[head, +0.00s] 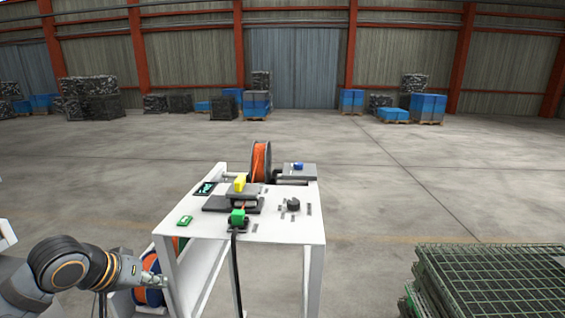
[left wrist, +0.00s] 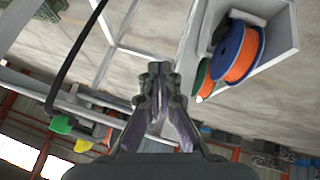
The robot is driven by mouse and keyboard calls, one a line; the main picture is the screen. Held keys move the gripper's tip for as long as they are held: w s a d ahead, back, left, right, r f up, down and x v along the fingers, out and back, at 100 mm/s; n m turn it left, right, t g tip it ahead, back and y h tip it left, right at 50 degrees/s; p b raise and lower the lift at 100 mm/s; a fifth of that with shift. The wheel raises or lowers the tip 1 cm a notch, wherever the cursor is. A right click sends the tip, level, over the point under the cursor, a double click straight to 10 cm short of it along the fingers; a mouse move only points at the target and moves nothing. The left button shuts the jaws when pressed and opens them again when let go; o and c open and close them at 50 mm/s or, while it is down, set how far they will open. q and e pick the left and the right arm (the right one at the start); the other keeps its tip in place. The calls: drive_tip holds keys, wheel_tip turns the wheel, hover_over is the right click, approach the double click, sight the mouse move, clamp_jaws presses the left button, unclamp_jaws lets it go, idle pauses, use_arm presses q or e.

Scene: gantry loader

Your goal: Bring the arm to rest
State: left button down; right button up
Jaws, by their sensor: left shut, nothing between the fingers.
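My left arm comes in from the lower left in the head view. Its gripper (head: 153,279) is low, beside the left front leg of the white table (head: 270,232) and below the tabletop. In the left wrist view the left gripper (left wrist: 160,70) has its fingers together, with nothing between them. I cannot tell from these views whether it touches the table leg. My right gripper is not in view.
A green wire crate (head: 490,285) stands at right.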

use_arm(q)
drive_tip(key=s+d+f+m+g, duration=0.1)
drive_tip(key=s+d+f, duration=0.15)
drive_tip(key=f, duration=0.45)
drive_tip(key=s+d+f+m, duration=0.1)
drive_tip(key=s+d+f, duration=0.1)
drive_tip(key=s+f, duration=0.3)
drive_tip(key=s+f+g+y, duration=0.2)
drive_tip(key=s+f+y, duration=0.2)
drive_tip(key=s+f, duration=0.7)
drive_tip(key=s+a+f+g, duration=0.1)
drive_tip(key=s+a+f, duration=0.15)
drive_tip(key=f, duration=1.25)
drive_tip(key=s+a+f+g, duration=0.1)
drive_tip(key=s+f, duration=0.2)
drive_tip(key=f, duration=1.2)
drive_tip(key=s+f, duration=1.2)
drive_tip(key=s, duration=0.4)
drive_tip(key=shift+s+a+g, duration=0.35)
drive_tip(key=shift+g, duration=0.05)
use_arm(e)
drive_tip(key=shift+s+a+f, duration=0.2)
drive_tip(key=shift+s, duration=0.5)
use_arm(q)
drive_tip(key=shift+f, duration=0.1)
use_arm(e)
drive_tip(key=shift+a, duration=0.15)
